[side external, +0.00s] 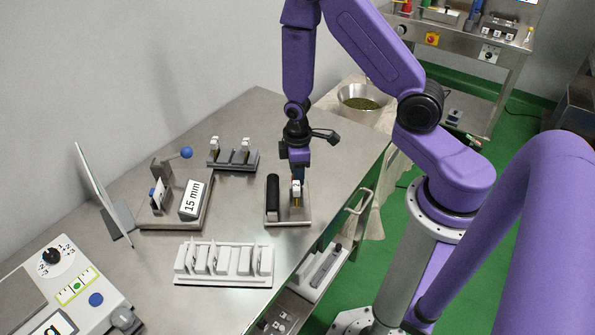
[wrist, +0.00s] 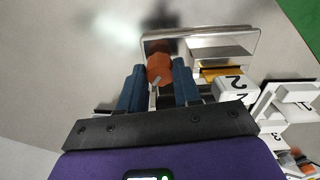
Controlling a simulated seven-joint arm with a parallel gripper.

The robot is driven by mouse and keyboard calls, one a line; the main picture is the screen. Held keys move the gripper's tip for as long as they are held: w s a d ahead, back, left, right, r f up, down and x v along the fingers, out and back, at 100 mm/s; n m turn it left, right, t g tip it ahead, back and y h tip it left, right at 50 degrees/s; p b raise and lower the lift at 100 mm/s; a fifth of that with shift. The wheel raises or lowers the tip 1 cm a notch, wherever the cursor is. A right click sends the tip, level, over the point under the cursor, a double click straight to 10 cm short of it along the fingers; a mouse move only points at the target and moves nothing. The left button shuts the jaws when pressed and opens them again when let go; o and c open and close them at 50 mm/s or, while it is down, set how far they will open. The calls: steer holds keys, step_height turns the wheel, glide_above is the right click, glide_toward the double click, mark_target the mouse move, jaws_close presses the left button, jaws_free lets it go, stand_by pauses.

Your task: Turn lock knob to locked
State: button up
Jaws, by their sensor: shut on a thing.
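The lock knob (wrist: 160,68) is orange-red and faceted, with a short pale line on its near side, in the wrist view. It sits between the two blue fingers of my gripper (wrist: 160,85), which are shut on it. Whether the line points to locked or unlocked cannot be read. In the side external view my gripper (side external: 298,165) points down over a small metal plate (side external: 288,222) near the table's front edge. The knob itself is not clearly visible there, hidden by the gripper and a white-topped block (side external: 296,187).
A white rack (side external: 225,283) lies in front, a "15 mm" block fixture (side external: 193,200) to the left, and a grey stand (side external: 240,167) behind. Bare table lies behind the plate.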

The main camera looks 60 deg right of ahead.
steer(key=m, duration=0.5)
steer(key=shift+m, duration=2.5)
steer(key=o, duration=1.1)
steer(key=shift+c, duration=0.2)
steer(key=shift+r, duration=0.8)
step_height(320, 180, up, 8)
steer(key=shift+r, duration=0.2)
